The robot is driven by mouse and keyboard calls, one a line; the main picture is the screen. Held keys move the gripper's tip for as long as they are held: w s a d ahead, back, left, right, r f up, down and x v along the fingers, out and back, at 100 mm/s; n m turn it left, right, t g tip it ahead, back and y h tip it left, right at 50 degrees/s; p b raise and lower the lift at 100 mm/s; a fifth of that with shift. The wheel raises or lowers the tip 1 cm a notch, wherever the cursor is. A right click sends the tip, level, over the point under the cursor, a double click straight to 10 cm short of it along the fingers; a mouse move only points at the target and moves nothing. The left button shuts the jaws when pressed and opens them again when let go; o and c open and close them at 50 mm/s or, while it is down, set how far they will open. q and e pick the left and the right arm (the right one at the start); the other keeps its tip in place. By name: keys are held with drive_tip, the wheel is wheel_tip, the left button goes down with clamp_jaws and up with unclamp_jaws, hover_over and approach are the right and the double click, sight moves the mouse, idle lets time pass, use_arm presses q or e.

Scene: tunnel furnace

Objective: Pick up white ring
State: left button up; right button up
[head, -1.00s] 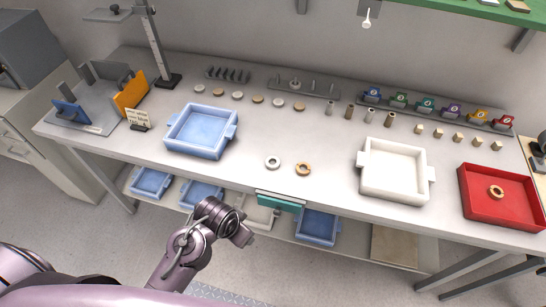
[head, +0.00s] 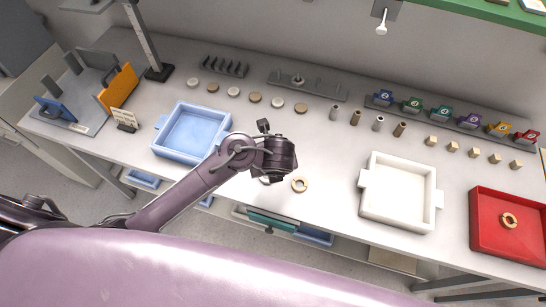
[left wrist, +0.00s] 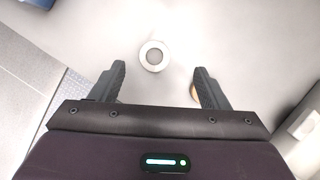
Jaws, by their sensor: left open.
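The white ring (left wrist: 154,43) lies flat on the table in the left wrist view, a little beyond and between the two fingertips. In the head view it is almost wholly hidden under my left gripper (head: 266,147). My left gripper (left wrist: 160,70) is open and empty, above the table, with its fingers spread to either side of the ring. A tan ring (head: 300,184) lies just right of the gripper in the head view. In the left wrist view the right finger mostly covers it. My right gripper is not in view.
A blue tray (head: 160,147) stands left of the gripper. Small discs and racks line the back.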

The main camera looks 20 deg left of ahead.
sight(267, 182)
use_arm(q)
drive_tip(key=shift+w+a+f, duration=0.1)
drive_tip(key=shift+f, duration=0.15)
drive_tip(key=f, duration=0.3)
drive_tip(key=shift+s+a, duration=0.35)
drive_tip(key=shift+s, duration=0.05)
drive_tip(key=x, duration=0.3)
drive_tip(key=shift+w+d, duration=0.1)
drive_tip(key=shift+d, duration=0.05)
drive_tip(key=shift+w+f, duration=0.15)
drive_tip(key=shift+f, duration=0.2)
drive_tip(key=c, duration=1.1)
drive_tip(key=shift+o, duration=0.2)
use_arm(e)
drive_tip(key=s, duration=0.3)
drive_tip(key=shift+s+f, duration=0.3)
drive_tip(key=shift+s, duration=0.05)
use_arm(q)
drive_tip(key=shift+r, duration=0.15)
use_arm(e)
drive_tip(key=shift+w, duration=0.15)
